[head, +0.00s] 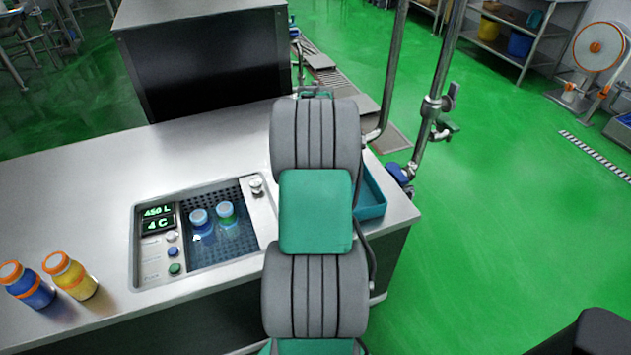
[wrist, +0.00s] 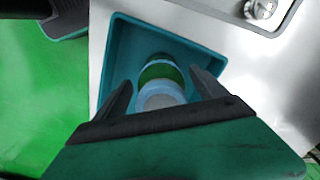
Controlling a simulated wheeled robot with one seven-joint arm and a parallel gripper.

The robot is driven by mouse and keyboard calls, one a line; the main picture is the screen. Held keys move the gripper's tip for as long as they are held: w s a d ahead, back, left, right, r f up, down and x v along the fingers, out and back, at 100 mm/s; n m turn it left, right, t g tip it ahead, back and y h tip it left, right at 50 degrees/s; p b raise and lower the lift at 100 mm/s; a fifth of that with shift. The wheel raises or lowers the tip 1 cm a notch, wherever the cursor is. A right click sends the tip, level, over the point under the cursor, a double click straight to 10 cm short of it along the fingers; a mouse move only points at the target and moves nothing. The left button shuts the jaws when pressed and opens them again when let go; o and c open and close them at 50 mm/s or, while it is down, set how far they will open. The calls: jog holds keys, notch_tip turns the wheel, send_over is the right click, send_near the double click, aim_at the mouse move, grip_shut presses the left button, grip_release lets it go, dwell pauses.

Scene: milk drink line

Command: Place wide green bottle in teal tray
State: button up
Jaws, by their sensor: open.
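The wide green bottle (wrist: 160,72), with a light blue cap, is inside the teal tray (wrist: 112,55) in the wrist view. Its cap end faces the camera; I cannot tell whether its base rests on the tray floor. My gripper (wrist: 162,80) is open, with one dark finger on each side of the bottle, and its palm covers the near part of the tray. In the head view the teal tray (head: 371,207) shows at the counter's right end, partly behind my arm. There the gripper and the bottle in the tray are hidden.
Two blue-capped bottles, one blue (head: 201,222) and one green (head: 226,214), stand in the sunken cooling bath (head: 222,252). Two orange-capped bottles, blue (head: 29,287) and yellow (head: 72,277), stand at the counter's left. A steel pipe (head: 432,105) rises beyond the tray.

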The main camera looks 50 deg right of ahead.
notch_tip(320, 180, up, 12)
jog(key=shift+r, duration=0.15)
jog(key=w+a+r+n, duration=0.1)
jog(key=w+a+n, duration=0.15)
jog(key=a, duration=0.45)
jog(key=w+a+n, duration=0.2)
jog(key=a+n, duration=0.1)
jog(key=a, duration=0.3)
jog(key=s+a+f+n, duration=0.1)
jog(key=a+n, duration=0.3)
jog(key=a, duration=0.5)
jog(key=s+a+f+n+t, duration=0.1)
jog(key=s+a+n, duration=0.3)
jog(key=a, duration=0.5)
jog(key=s+a+f+n+t, duration=0.1)
jog(key=s+a+f+n, duration=0.2)
jog(key=a, duration=0.6)
jog(key=shift+n, duration=1.05)
